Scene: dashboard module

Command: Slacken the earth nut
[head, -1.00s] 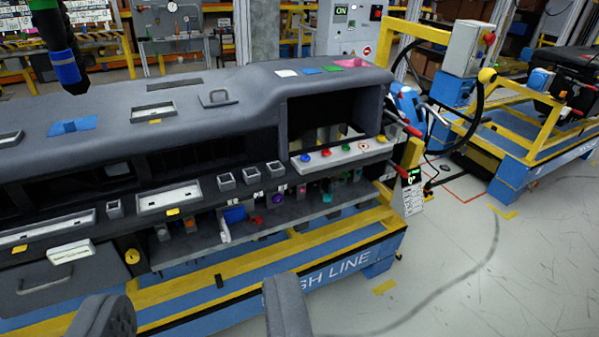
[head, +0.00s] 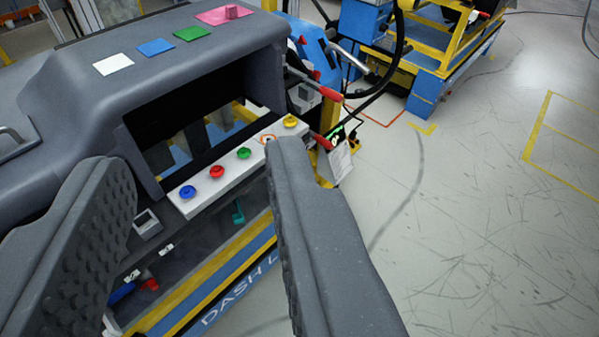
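A pale strip (head: 222,188) runs along the front edge of the dashboard module's open bay. On it sit a blue knob-like nut (head: 187,191), a red one (head: 217,172), a green one (head: 243,153) and a yellow one (head: 290,121). I cannot tell from any legible label which is the earth nut. My gripper (head: 204,158) is open and empty, its fingers wide apart in the foreground, with the blue, red and green nuts showing between them.
The grey dashboard (head: 60,85) carries white, blue, green and pink pads on top. Red-handled clamps (head: 310,95) stand at its right end. A blue and yellow cart (head: 425,90) stands behind. The floor to the right is clear.

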